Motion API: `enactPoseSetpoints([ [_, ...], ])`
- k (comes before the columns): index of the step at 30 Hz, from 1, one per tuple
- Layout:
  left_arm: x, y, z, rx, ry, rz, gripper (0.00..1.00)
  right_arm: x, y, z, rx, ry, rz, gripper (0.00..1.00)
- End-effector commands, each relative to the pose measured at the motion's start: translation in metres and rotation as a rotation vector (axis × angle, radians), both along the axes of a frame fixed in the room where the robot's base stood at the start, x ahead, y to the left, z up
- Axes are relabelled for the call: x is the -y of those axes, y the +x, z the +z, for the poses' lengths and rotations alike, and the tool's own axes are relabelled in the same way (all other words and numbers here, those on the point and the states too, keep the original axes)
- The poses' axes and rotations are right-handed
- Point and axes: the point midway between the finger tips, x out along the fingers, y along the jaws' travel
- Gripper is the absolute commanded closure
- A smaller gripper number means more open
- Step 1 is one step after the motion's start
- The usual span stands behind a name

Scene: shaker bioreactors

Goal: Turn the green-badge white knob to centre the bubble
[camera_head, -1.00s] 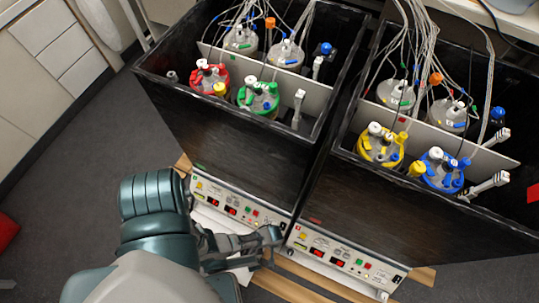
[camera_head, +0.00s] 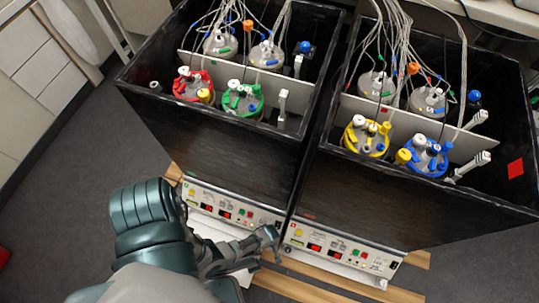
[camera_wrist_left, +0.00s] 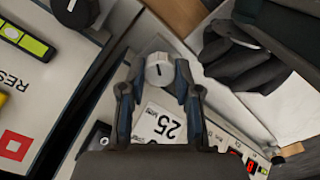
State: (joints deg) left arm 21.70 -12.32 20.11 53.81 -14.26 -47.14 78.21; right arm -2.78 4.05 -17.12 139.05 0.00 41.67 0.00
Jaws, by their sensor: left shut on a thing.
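My left gripper (camera_head: 268,238) is at the front, low between the two shaker units, beside the right end of the left unit's control panel (camera_head: 228,208). In the left wrist view my left gripper (camera_wrist_left: 159,82) is shut on a white knob (camera_wrist_left: 158,70), with a finger on either side. The knob has a dark pointer line on its face. I cannot make out a green badge beside the knob. My right gripper is not seen.
A black knob (camera_wrist_left: 76,10) sits at the top of the wrist view. Two black boxes (camera_head: 215,140) (camera_head: 400,200) hold several tubed vessels, such as a green-ringed one (camera_head: 242,98). The right unit's panel (camera_head: 340,253) is close beside my gripper.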

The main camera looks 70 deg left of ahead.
Motion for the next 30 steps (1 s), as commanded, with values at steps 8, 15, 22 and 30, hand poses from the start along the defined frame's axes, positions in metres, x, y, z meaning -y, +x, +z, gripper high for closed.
enactPoseSetpoints([
  [8,0.004,-0.001,-0.001,-0.002,-0.006,-0.001,0.43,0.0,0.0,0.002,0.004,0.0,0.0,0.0],
  [15,0.001,0.0,0.0,0.001,-0.002,-0.001,0.43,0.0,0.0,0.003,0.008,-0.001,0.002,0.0],
  [22,0.0,0.0,0.0,0.001,0.001,-0.016,0.43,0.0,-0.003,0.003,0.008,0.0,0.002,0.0],
  [30,-0.002,-0.003,-0.003,-0.003,0.003,-0.349,0.43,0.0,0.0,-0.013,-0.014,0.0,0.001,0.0],
])
